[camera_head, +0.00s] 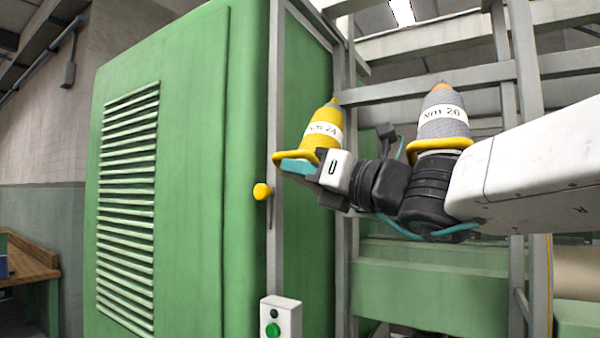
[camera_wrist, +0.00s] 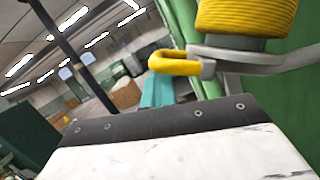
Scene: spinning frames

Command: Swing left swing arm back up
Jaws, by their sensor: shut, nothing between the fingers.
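The left swing arm shows as a grey bracket with a yellow handle (camera_head: 282,157) under the yellow bobbin (camera_head: 325,122) marked "Nm 24". The bobbin stands nearly upright, tip upward. In the wrist view, the yellow handle (camera_wrist: 175,65) juts left from the grey arm (camera_wrist: 240,58), below the bobbin's yellow windings (camera_wrist: 245,15). My gripper (camera_head: 298,166) has its teal fingers shut and empty, just below the handle. The fingers (camera_wrist: 162,92) also show under the handle in the wrist view. I cannot tell whether they touch it.
A grey bobbin (camera_head: 443,115) marked "Nm 20" stands at right above a similar yellow handle (camera_head: 440,144). A green cabinet (camera_head: 190,180) fills the left. A yellow knob (camera_head: 262,191) and a button box (camera_head: 280,318) are on its edge. Grey rails (camera_head: 440,83) run behind.

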